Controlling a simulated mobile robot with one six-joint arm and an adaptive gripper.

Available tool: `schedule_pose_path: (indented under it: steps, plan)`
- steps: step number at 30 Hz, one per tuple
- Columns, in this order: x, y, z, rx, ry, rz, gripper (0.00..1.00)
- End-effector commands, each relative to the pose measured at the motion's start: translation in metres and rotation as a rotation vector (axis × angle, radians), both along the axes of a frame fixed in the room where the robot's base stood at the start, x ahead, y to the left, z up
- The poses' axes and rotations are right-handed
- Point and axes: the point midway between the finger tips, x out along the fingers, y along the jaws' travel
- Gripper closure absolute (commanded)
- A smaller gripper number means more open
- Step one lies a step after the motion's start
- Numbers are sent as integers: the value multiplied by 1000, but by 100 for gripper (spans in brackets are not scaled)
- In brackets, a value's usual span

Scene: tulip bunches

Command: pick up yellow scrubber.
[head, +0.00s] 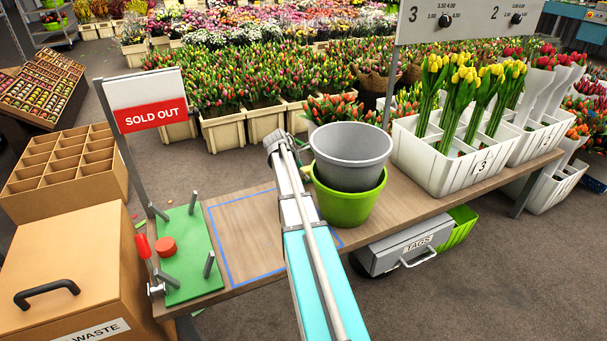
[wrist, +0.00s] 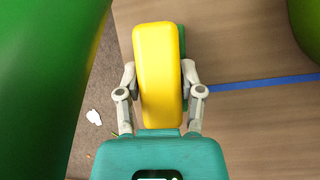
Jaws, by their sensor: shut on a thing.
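The yellow scrubber (wrist: 158,70) is a yellow block with a green layer along its right side. In the wrist view it stands between the two fingers of my gripper (wrist: 160,88), which are shut on it from left and right. The wooden bench top (wrist: 240,50) lies beyond it; I cannot tell how far the scrubber is above the bench. In the head view my arm reaches over the bench beside the buckets, and it hides the scrubber and my fingertips.
A grey bucket (head: 350,142) sits in a green bucket (head: 347,198) right of my arm. The green board (head: 190,270) with posts and a red knob is to the left. A blue-taped area (head: 245,235) is bare. White tulip crates (head: 440,165) stand at right.

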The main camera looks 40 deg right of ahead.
Motion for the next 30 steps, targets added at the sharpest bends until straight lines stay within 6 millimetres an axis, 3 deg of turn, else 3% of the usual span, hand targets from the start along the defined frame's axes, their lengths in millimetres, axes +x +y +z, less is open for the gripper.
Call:
schedule_pose_path:
  steps: [9,24,30]
  plan:
    - [1,16,19,0,0,0,100]
    - [13,102,64,0,0,2,100]
    - [16,126,75,-1,1,1,100]
